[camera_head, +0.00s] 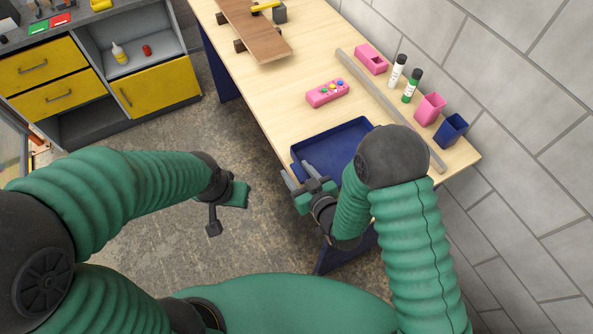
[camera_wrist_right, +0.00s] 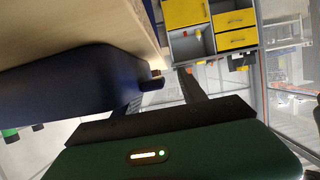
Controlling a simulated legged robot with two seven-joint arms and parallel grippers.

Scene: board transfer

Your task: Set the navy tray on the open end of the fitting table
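The navy tray (camera_head: 351,134) is at the near end of the light wood table (camera_head: 290,105), by its left edge. My right arm covers the tray's near right part. My right gripper (camera_head: 297,172) is at the tray's near left corner, its two fingers apart. One finger appears over the tray's inside and the other outside its wall; contact is unclear. In the right wrist view the tray's navy side (camera_wrist_right: 70,85) lies to the left, beside the spread fingers (camera_wrist_right: 160,98). My left gripper (camera_head: 228,208) hangs over the floor, clear of the table; its finger gap is unclear.
A pink box with coloured buttons (camera_head: 328,93), a long grey strip (camera_head: 375,90), bottles (camera_head: 411,86), pink holders (camera_head: 430,108) and a navy cup (camera_head: 452,129) are on the table. A brown board (camera_head: 258,35) lies at the far end. Yellow-fronted cabinets (camera_head: 160,88) stand left.

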